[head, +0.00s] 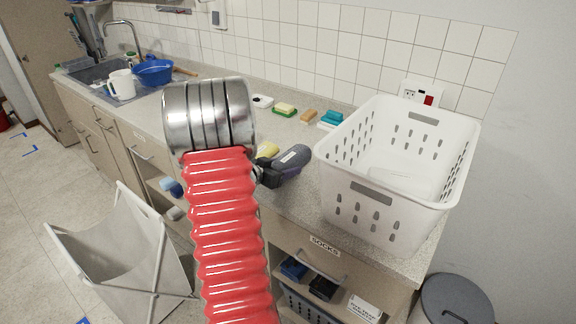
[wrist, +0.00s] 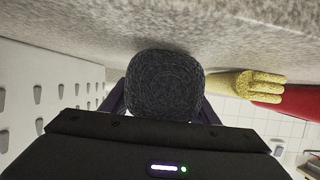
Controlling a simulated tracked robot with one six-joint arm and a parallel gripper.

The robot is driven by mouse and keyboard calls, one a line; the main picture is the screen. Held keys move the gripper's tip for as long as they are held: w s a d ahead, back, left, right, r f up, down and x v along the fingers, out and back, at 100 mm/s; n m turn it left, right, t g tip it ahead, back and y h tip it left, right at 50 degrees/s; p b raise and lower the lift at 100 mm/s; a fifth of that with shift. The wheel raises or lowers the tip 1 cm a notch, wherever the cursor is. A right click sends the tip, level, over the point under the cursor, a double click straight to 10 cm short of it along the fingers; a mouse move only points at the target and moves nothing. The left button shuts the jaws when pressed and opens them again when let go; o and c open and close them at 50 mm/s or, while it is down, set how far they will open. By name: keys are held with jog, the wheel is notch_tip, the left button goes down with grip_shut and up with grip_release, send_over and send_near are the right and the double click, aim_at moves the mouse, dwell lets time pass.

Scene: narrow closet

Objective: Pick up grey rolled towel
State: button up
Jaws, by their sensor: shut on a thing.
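The grey rolled towel (wrist: 165,84) shows end-on in the wrist view as a dark, round, ribbed coil. My gripper (wrist: 165,108) is shut on it, with a dark purple finger on each side. In the head view the towel (head: 294,156) is a small grey roll at the counter, left of the white basket. My gripper (head: 284,169) is around it there, partly hidden behind my red arm. I cannot tell whether the towel still touches the counter.
A white perforated basket (head: 350,170) stands close on the right. A yellow item (head: 267,150) lies just beyond the towel; it also shows in the wrist view (wrist: 245,84). Sponges (head: 285,109) lie near the tiled wall. A fabric hamper (head: 125,250) stands on the floor.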

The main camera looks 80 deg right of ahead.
aim_at(285, 159)
jog(key=c, duration=0.4)
jog(key=shift+r, duration=0.1)
notch_tip(285, 159, up, 10)
jog(key=shift+f, duration=0.1)
dwell(0.4)
dwell(0.5)
